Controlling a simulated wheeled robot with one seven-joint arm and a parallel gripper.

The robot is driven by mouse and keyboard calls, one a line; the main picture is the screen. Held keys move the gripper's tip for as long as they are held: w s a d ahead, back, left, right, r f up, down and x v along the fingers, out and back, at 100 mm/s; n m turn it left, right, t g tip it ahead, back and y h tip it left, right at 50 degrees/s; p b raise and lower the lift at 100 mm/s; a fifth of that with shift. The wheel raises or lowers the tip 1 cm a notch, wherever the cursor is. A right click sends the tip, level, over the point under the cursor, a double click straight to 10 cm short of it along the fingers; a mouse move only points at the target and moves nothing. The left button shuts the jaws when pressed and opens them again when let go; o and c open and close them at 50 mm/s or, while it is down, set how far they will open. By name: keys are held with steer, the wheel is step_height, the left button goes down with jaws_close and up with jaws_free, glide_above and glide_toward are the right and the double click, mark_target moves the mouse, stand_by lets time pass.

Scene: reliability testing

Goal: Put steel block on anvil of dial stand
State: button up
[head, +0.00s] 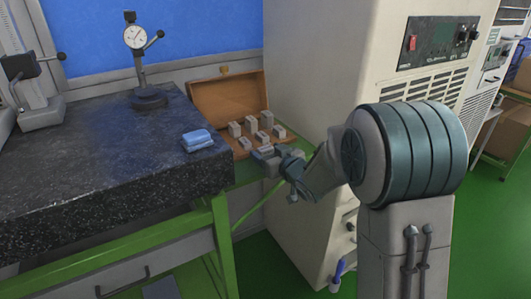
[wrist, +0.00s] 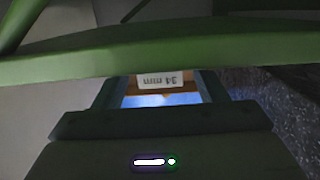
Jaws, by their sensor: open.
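Several grey steel blocks (head: 265,120) stand in an open wooden case (head: 222,93) at the right end of the granite plate. My gripper (head: 262,152) is open at the front edge of the case, close to the nearest blocks. In the wrist view, a pale face marked "34 mm" (wrist: 160,80), upside down, shows between the spread fingers of the gripper (wrist: 158,90). I cannot tell whether the fingers touch it. The dial stand (head: 139,68) is upright at the back of the plate, with a round dial above its dark anvil (head: 149,98).
A folded blue cloth (head: 197,140) lies on the granite plate (head: 90,150) left of the case. Another instrument (head: 37,95) stands at the far left. A tall beige cabinet (head: 310,90) rises just right of the case. The plate's middle is clear.

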steer(key=c, duration=1.2)
steer(key=shift+c, duration=0.9)
steer(key=shift+r, duration=0.15)
